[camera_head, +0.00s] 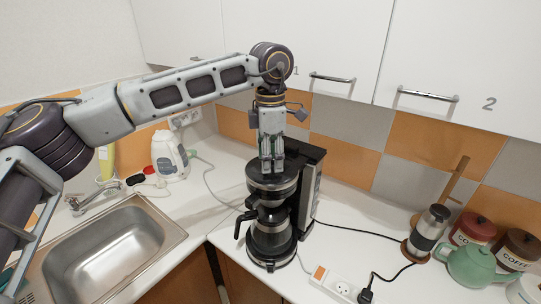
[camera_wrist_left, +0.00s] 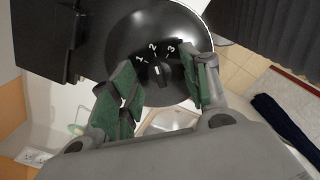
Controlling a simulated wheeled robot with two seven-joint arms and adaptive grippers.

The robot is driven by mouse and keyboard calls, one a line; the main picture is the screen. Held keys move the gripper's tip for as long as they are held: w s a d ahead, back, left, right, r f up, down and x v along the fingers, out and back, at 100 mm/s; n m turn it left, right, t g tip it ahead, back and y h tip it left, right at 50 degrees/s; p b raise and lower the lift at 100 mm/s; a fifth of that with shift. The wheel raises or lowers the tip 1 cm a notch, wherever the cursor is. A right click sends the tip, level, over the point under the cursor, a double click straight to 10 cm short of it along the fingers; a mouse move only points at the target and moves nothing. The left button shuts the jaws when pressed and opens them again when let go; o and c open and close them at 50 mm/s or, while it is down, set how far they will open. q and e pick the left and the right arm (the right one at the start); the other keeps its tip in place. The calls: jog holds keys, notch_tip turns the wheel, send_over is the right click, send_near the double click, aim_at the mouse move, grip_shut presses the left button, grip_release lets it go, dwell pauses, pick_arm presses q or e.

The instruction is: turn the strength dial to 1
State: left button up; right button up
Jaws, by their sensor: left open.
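The coffee machine (camera_head: 270,215) stands upright on the white counter in the head view, black with a glass jug (camera_head: 268,228) inside. In the left wrist view its round black top (camera_wrist_left: 150,28) carries the strength dial (camera_wrist_left: 162,75), a small dark knob with the white marks 1, 2 and 3 around it. I cannot tell for sure which mark the dial points to. My left gripper (camera_head: 271,166) points down over the top. In the wrist view its green-padded fingers (camera_wrist_left: 160,82) are apart, one on each side of the dial. The head view hides the dial.
A sink (camera_head: 105,250) lies at the left, with a white kettle (camera_head: 170,158) behind it. A power strip (camera_head: 340,286) lies in front of the machine. A grinder (camera_head: 428,232), coffee tins and a green teapot (camera_head: 470,266) stand at the right. White cupboards hang above.

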pick_arm(q)
grip_shut()
pick_arm(e)
jog(key=shift+d, duration=0.35)
